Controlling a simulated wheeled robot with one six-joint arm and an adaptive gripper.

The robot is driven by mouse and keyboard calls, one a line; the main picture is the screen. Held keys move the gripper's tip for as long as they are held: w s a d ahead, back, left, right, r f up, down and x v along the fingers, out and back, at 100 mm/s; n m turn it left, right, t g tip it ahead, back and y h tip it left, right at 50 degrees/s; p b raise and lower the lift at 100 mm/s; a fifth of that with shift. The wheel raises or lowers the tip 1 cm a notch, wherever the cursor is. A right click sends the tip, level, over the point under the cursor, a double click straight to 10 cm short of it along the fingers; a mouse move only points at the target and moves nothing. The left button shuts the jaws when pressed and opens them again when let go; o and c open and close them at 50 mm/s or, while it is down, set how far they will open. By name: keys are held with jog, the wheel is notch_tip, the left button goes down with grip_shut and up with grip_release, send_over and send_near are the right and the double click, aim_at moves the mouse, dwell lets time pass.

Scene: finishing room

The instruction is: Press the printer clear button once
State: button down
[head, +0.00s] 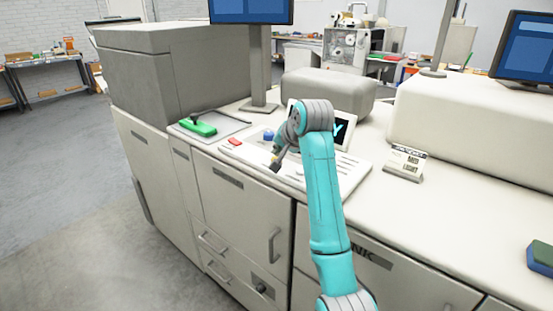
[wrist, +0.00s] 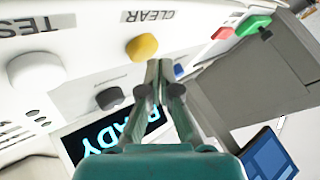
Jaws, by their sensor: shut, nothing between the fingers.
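The printer's clear button is a round yellow knob (wrist: 142,47) below the printed word CLEAR in the wrist view. My gripper (wrist: 160,64) is shut and empty. Its fingertips are just beside the lower right edge of the yellow button in that view; I cannot tell whether they touch it. In the head view my gripper (head: 276,164) hangs low over the printer's control panel (head: 345,178), and my arm hides part of the panel. The button is not clear in the head view.
A white knob (wrist: 36,72) near the word TEST and a dark knob (wrist: 109,98) flank the yellow button. The screen (wrist: 105,140) reads READY. A red block (head: 235,142), a green-based handled tool (head: 198,127) and a small sign (head: 405,163) are nearby.

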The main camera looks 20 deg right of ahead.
jog(key=shift+r, duration=0.3)
jog(key=shift+r, duration=2.55)
jog(key=shift+f, duration=0.1)
